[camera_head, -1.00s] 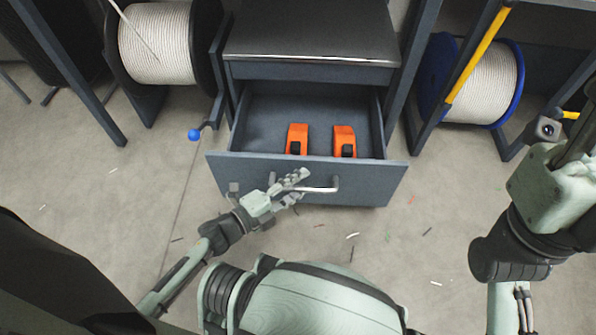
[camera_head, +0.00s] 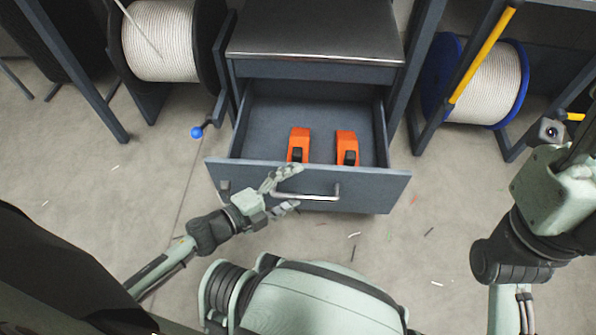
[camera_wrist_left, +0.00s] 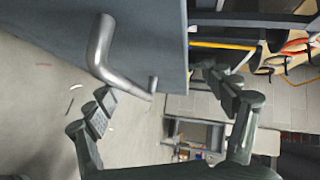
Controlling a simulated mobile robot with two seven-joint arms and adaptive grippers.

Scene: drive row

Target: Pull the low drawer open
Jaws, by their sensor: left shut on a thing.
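The low drawer (camera_head: 370,190) is a blue-grey drawer, pulled well out of the cabinet. Its bent metal handle (camera_head: 320,197) is on the drawer front and also shows in the left wrist view (camera_wrist_left: 101,55). My left gripper (camera_head: 284,190) is at the left end of the handle, shut on it, with a finger on either side of the bar. In the left wrist view the fingers stand well apart, with the handle's lower end between them; contact is hard to see. My right arm is at the right edge; its fingers are out of view.
Two orange things (camera_head: 298,143) (camera_head: 346,146) lie in the drawer. The cabinet (camera_head: 315,40) stands behind, between a black cable reel (camera_head: 157,40) and a blue-rimmed one (camera_head: 488,85). A blue ball-ended crank (camera_head: 197,132) sticks out at left. Small scraps lie on open floor.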

